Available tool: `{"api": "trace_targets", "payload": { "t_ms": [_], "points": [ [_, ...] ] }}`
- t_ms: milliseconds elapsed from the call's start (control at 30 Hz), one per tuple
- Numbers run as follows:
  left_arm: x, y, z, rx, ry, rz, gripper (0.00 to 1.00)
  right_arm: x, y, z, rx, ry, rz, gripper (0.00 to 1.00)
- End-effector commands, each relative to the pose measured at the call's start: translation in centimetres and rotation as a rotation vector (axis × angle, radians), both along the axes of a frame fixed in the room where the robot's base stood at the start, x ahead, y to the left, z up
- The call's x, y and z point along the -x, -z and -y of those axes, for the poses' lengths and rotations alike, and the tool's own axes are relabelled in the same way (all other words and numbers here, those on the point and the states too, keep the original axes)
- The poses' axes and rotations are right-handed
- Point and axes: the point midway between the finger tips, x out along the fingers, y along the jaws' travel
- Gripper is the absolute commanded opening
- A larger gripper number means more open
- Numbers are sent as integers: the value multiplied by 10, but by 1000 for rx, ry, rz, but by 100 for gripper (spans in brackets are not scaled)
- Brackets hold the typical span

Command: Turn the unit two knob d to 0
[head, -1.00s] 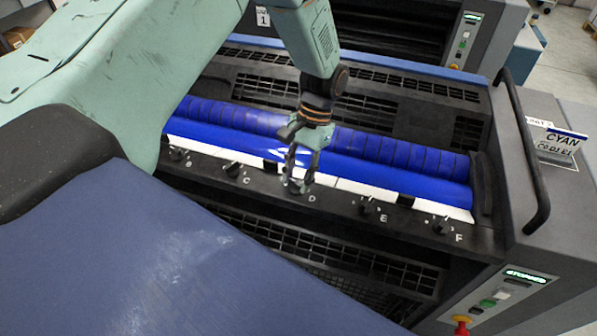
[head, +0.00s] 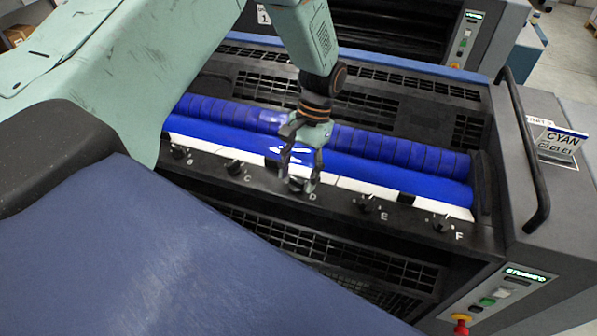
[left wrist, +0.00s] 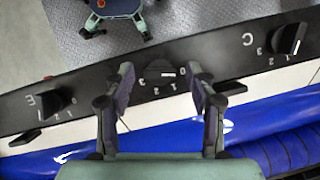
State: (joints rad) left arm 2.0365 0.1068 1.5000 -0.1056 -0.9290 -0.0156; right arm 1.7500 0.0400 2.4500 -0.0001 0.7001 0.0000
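Knob D (head: 296,185) is a small dark knob on the black front rail of unit two, between knob C (head: 234,167) and knob E (head: 366,203). In the left wrist view it shows as a dark shape (left wrist: 159,74) with white scale digits around it; its exact setting is hard to read. My left gripper (head: 299,186) points down at knob D. In the left wrist view its two fingers (left wrist: 162,88) are apart, one on each side of the knob, with a gap to it. My right gripper is in neither view.
A blue roller (head: 400,175) lies just behind the rail. Knob B (head: 180,152) and knob F (head: 441,222) are farther along it. A black handle bar (head: 530,160) and a panel with a red stop button (head: 461,321) are at the right.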

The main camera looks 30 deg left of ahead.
Motion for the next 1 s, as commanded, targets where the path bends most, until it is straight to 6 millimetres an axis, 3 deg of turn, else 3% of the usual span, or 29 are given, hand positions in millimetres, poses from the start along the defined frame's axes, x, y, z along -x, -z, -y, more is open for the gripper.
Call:
{"api": "trace_targets", "payload": {
  "t_ms": [367,800,1000],
  "points": [
    [-5,-9,0,-1,1,3,57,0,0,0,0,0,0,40],
    [-36,-86,0,-1,1,4,57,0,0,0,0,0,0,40],
    [-45,-107,0,-1,1,2,57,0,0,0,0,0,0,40]
  ]
}}
